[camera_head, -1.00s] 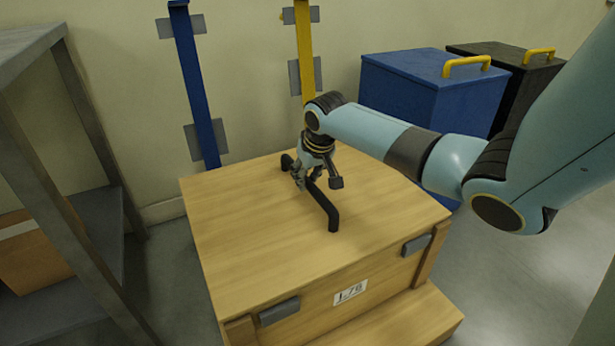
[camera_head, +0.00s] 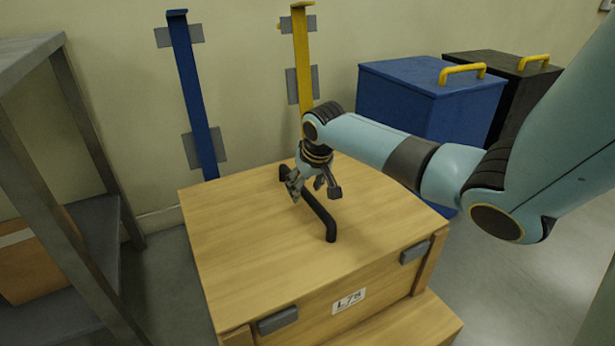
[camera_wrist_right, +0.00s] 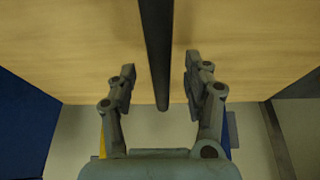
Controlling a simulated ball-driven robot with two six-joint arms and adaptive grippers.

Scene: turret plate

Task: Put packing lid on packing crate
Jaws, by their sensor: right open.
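The wooden packing lid (camera_head: 240,235) lies flat on top of the wooden packing crate (camera_head: 372,298) and covers its top. A black bar handle (camera_head: 322,218) runs along the middle of the lid. My right gripper (camera_head: 313,190) is over the far part of this handle. In the right wrist view, the open fingers of my right gripper (camera_wrist_right: 158,85) stand on either side of the handle (camera_wrist_right: 158,50), with a gap on each side. I cannot tell how far above the lid the fingertips are. My left gripper is not in view.
A metal shelf (camera_head: 90,140) with a brown box (camera_head: 32,262) stands at the left. A blue bin (camera_head: 415,95) and a black bin (camera_head: 520,85) with yellow handles stand behind at the right. Blue (camera_head: 190,95) and yellow (camera_head: 302,60) posts are at the wall.

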